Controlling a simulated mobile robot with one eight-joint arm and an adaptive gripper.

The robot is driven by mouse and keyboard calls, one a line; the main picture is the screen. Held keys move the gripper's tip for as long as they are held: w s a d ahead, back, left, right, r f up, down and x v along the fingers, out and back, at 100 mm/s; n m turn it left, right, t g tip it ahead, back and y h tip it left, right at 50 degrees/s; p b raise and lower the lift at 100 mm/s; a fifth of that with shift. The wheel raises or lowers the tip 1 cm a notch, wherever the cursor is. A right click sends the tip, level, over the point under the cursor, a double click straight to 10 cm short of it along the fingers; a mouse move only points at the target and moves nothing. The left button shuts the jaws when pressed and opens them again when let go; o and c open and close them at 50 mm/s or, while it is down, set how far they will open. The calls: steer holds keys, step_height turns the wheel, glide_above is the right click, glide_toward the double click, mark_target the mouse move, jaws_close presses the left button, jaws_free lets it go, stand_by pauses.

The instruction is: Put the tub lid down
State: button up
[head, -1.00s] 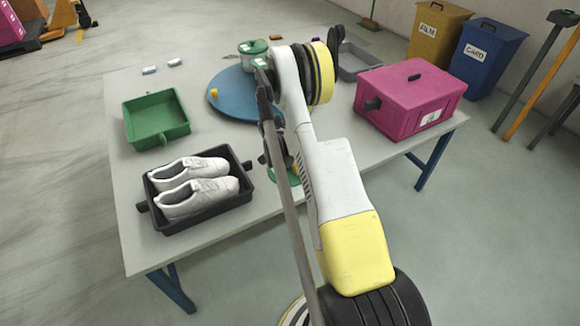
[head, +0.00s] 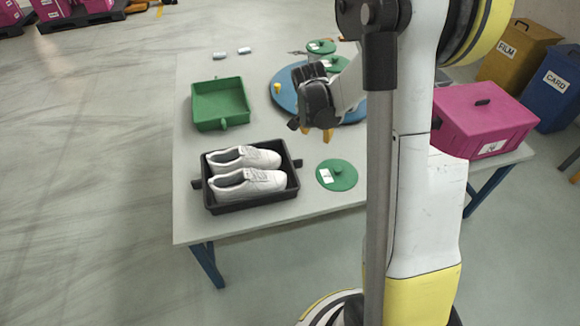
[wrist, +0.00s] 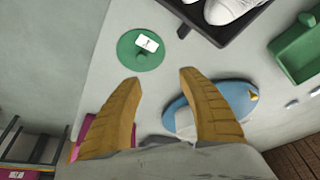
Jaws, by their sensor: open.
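A round green lid (head: 337,175) with a knob and a white label lies flat on the table, right of the black tray with the shoes. It also shows in the wrist view (wrist: 137,56), near the top. My gripper (head: 318,135) is above the table, beyond the lid and apart from it. In the wrist view its two orange fingers (wrist: 160,80) are spread with nothing between them. Two more green lid-like tops (head: 321,47) show at the back near the blue round board (head: 285,92); my arm partly hides that area.
The black tray (head: 209,205) holds two white shoes (head: 248,183). A green tray (head: 220,104) stands behind it, and a pink box (head: 485,118) at the right. Two small pale items (head: 244,50) lie at the back left. The table's front left strip is clear.

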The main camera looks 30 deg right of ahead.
steer(key=s+a+r+n+t+y, duration=0.1)
steer(key=s+a+r+n, duration=0.25)
steer(key=a+r, duration=0.3)
steer(key=s+a+r+n+t, duration=0.2)
steer(key=s+a+r+n, duration=0.1)
steer(key=s+a+r, duration=0.3)
steer(key=s+a+r+n+t+y, duration=0.1)
steer(key=s+a+r+n+y, duration=0.1)
steer(key=s+a+n, duration=0.3)
steer(key=s+a+r, duration=0.1)
steer(key=s+a, duration=0.3)
steer(key=s, duration=0.1)
steer(key=shift+s+a+t, duration=0.25)
steer(key=shift+a+t, duration=0.15)
steer(key=shift+n, duration=0.25)
